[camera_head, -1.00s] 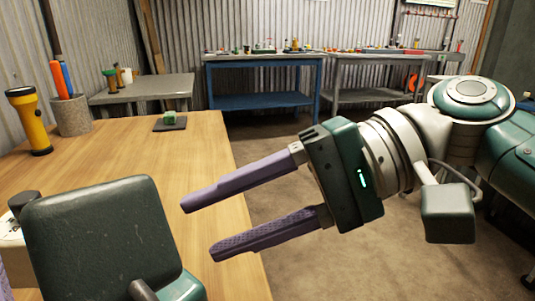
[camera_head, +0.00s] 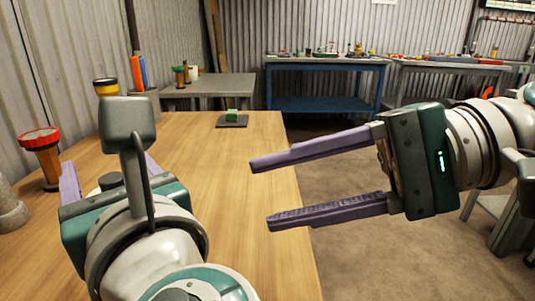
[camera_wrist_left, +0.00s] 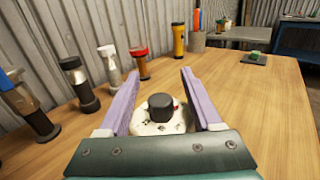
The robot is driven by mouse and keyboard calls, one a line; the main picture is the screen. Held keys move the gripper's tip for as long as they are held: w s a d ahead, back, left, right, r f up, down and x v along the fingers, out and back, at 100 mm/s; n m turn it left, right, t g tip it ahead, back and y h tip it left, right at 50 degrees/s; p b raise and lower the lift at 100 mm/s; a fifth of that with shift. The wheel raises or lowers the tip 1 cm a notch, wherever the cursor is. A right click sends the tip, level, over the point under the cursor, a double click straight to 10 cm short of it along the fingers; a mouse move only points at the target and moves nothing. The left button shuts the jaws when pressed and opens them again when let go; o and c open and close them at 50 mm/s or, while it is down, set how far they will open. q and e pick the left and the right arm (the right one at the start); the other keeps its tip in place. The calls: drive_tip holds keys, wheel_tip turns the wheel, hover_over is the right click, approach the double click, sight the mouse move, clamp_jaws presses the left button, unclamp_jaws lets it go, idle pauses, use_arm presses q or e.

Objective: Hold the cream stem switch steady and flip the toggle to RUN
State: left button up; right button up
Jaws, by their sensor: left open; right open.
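The cream stem switch (camera_wrist_left: 160,128) stands on the wooden table, a round cream base with a thick dark knob on top. In the head view only its dark knob (camera_head: 111,181) shows clearly; my left wrist hides the base. My left gripper (camera_wrist_left: 159,73) is open, its purple fingers on either side of the switch, with gaps to the knob. In the head view the left gripper (camera_head: 109,166) reaches away over the table. I cannot make out the toggle or its lettering. My right gripper (camera_head: 260,195) is open and empty over the table's right edge.
A red-topped torch (camera_head: 42,155) and a yellow torch (camera_head: 106,88) stand at the table's left. A green block (camera_head: 232,115) sits on a dark pad at the back. The table's middle is clear.

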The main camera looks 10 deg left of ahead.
use_arm(q)
clamp_jaws()
idle(0.5)
idle(0.9)
